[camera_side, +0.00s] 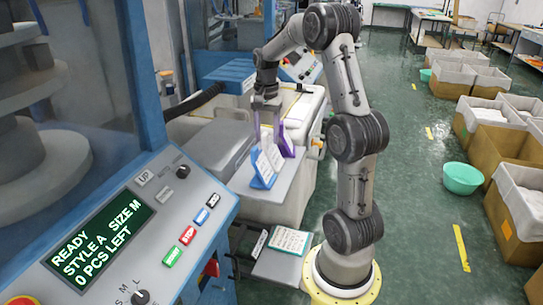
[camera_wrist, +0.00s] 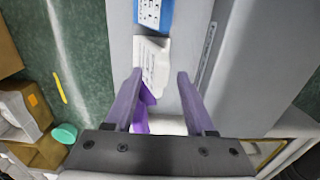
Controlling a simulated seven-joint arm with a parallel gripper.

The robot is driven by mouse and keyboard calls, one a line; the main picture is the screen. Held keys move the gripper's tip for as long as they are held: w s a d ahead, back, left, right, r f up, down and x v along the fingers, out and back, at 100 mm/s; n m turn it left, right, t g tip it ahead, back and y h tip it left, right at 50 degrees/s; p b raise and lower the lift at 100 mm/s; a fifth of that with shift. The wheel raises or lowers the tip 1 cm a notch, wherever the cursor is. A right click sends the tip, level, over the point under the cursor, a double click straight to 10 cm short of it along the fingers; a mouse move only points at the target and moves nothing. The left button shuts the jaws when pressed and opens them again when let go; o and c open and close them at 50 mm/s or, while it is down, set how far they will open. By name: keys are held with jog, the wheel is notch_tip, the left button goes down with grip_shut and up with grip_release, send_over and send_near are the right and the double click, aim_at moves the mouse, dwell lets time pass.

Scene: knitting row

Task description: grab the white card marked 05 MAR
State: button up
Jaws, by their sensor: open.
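A white card (camera_side: 268,163) stands tilted in a blue holder (camera_side: 262,183) on the grey shelf in the side view. A purple holder (camera_side: 287,142) stands just behind it. My gripper (camera_side: 266,138) is above the holders, fingers pointing down. In the wrist view my gripper (camera_wrist: 158,74) is open, its purple fingers apart. A white card (camera_wrist: 152,62) with small print lies partly between the fingertips, with purple (camera_wrist: 145,100) below it. A blue holder with a white printed face (camera_wrist: 153,14) is farther up. The print is too small to read 05 MAR on any card.
The shelf (camera_wrist: 183,35) is bare to the right of the cards in the wrist view. A machine panel (camera_side: 130,225) stands at the left of the side view. A printed sheet (camera_side: 290,241) lies lower down. Bins (camera_side: 520,185) and a green bowl (camera_side: 461,178) are at the right.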

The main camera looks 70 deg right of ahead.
grip_shut()
dwell(1.4)
